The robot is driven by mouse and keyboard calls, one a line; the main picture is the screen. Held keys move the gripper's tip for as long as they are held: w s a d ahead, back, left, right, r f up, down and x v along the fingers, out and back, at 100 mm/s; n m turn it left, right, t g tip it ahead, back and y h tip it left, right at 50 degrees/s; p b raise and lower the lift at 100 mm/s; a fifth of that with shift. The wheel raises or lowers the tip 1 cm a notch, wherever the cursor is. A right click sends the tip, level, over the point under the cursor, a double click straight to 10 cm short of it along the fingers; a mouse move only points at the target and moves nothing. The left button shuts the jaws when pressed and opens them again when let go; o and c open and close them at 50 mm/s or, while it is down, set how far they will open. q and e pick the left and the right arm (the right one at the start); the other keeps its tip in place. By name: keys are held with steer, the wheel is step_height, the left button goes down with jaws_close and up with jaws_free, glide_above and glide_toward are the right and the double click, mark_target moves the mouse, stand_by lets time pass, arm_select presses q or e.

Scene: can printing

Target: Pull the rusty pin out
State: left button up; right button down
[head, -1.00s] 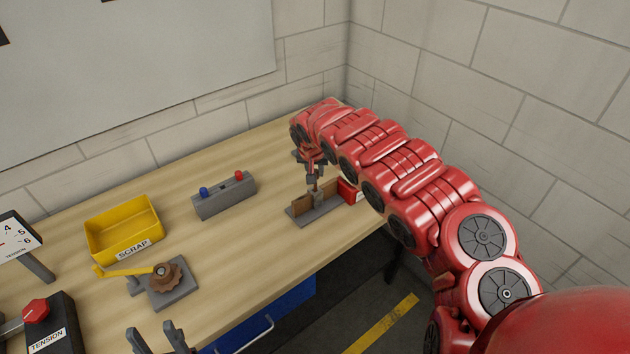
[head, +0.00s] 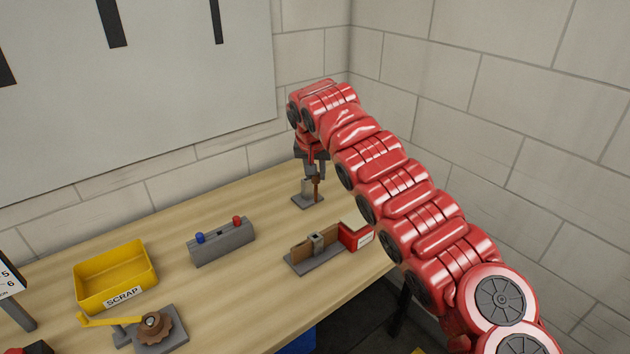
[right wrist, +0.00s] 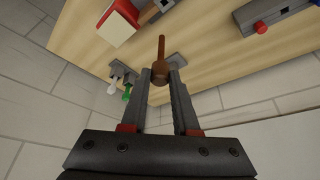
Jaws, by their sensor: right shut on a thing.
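The rusty pin (head: 316,188) is brown and hangs upright from my right gripper (head: 315,173), which is shut on it above the table. In the right wrist view the pin (right wrist: 161,48) stands out between the fingertips of the right gripper (right wrist: 160,76). The grey fixture (head: 315,258) with a brown plate (head: 328,234) and a small grey block (head: 317,241) is on the table, in front of and below the gripper. The pin is clear of this block. My left gripper is out of view.
A grey stand (head: 303,188) is close behind the pin. A red box (head: 355,236) adjoins the fixture. A button block (head: 222,243), the yellow SCRAP bin (head: 118,270) and a cranked gear (head: 152,325) stand to the left. Walls close off the back and right.

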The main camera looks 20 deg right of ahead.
steer(key=shift+r+p, duration=1.35)
steer(key=shift+r, duration=1.75)
